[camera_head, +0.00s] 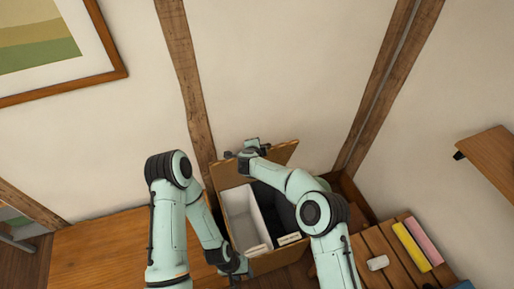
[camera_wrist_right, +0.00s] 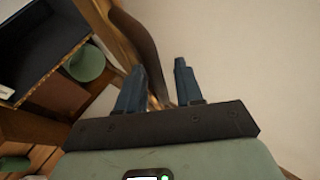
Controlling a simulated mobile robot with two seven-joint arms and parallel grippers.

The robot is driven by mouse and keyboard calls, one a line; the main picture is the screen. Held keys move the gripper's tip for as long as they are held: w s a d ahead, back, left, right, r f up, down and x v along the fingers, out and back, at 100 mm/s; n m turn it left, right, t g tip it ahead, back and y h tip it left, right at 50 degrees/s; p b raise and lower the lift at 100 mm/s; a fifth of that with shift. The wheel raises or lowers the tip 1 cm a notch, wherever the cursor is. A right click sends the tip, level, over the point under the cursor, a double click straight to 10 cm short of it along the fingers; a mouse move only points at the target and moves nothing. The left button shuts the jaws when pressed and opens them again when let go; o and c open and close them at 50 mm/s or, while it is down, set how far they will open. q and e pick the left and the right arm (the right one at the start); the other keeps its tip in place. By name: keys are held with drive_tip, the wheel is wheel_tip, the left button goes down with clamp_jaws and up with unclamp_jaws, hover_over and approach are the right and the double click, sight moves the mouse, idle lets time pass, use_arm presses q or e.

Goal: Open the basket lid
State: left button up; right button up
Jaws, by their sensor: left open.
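The basket (camera_head: 272,262) is a wooden box with a white compartment on the left and a dark one on the right. Its lid (camera_head: 228,174) stands raised at the back, so the inside shows. My right arm reaches across the basket, and its gripper (camera_head: 248,150) is at the lid's top edge. In the right wrist view the two fingers of this gripper (camera_wrist_right: 158,88) are apart, with nothing clearly held between them. My left gripper (camera_head: 238,270) is low by the basket's front left corner, partly hidden, and open.
A wooden surface (camera_head: 100,250) lies left of the basket. A slatted bench (camera_head: 385,245) on the right holds a yellow item (camera_head: 411,247), a pink item (camera_head: 424,240) and a white item (camera_head: 378,263). Wall and timber posts stand close behind; a shelf (camera_head: 492,158) juts out at right.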

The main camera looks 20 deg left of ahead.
drive_tip(key=shift+s+f, duration=0.15)
drive_tip(key=shift+f, duration=0.15)
use_arm(q)
drive_tip(key=s+f+b, duration=0.3)
drive_tip(key=s+f, duration=0.1)
drive_tip(key=shift+s+f+g, duration=0.3)
drive_tip(key=shift+s, duration=0.1)
use_arm(e)
drive_tip(key=v, duration=1.3)
drive_tip(key=shift+r, duration=0.45)
drive_tip(key=s+d+f+n+g, duration=0.2)
drive_tip(key=s+d+f+n, duration=0.1)
drive_tip(key=d+f, duration=0.8)
drive_tip(key=s+d+f+n+g, duration=0.1)
drive_tip(key=s+d+f+n, duration=0.2)
drive_tip(key=d+f, duration=0.75)
drive_tip(key=s+d+f+n+g+y, duration=0.15)
drive_tip(key=s+d+f+g, duration=0.3)
drive_tip(key=s+f, duration=0.6)
drive_tip(key=s+d+g, duration=0.2)
drive_tip(key=s, duration=0.7)
drive_tip(key=s+d+n+g+y, duration=0.1)
drive_tip(key=s+d+g, duration=0.1)
drive_tip(key=s, duration=0.7)
drive_tip(key=shift+s+d+f, duration=0.2)
drive_tip(key=shift+d+f, duration=0.05)
drive_tip(key=shift+f, duration=0.1)
